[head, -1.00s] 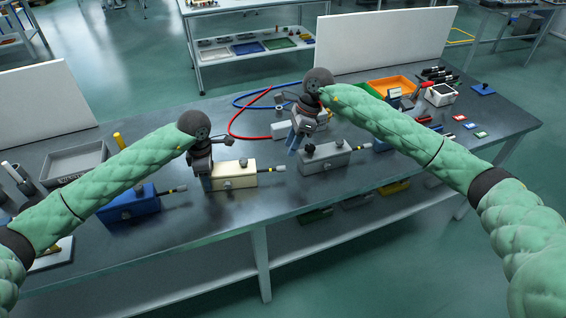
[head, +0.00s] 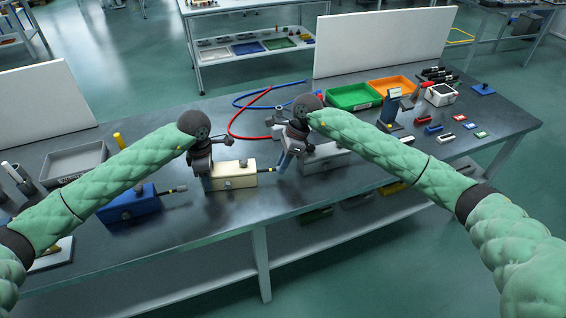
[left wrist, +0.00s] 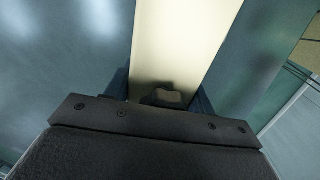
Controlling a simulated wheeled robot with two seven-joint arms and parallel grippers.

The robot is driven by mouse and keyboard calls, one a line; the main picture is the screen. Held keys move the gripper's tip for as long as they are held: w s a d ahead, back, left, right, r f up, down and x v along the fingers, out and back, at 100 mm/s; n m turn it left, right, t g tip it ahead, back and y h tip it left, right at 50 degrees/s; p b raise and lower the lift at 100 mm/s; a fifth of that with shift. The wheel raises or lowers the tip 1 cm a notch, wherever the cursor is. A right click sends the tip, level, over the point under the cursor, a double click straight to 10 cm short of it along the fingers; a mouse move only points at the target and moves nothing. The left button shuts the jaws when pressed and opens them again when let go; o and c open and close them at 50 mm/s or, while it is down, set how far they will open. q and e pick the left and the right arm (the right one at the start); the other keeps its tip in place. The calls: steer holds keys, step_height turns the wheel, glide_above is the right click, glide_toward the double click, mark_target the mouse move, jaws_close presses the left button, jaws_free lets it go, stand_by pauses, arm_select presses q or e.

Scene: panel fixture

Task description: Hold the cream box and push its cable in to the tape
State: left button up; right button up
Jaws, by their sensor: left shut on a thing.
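The cream box (head: 236,175) stands on the grey table, left of the middle. My left gripper (head: 206,180) is shut on its left end; in the left wrist view the fingers lie on both sides of the cream box (left wrist: 180,45). The box's cable (head: 263,170), dark with a yellow tape band, sticks out of its right side. My right gripper (head: 283,165) is low at the cable's outer end. Its fingers are small and partly hidden here, so I cannot tell whether they are open or touch the cable.
A blue box (head: 131,205) with its own cable stands to the left, and a grey box (head: 330,158) is just right of my right gripper. Red and blue hoses (head: 238,124) lie behind. Green (head: 352,97) and orange (head: 391,85) trays are at the back right.

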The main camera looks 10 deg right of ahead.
jaws_close()
steer(key=shift+a, duration=2.05)
steer(key=shift+s+d, duration=0.1)
arm_select(q)
steer(key=shift+d, duration=0.1)
arm_select(e)
steer(key=shift+o, duration=1)
jaws_free()
steer(key=o, duration=0.3)
steer(key=v, duration=1.2)
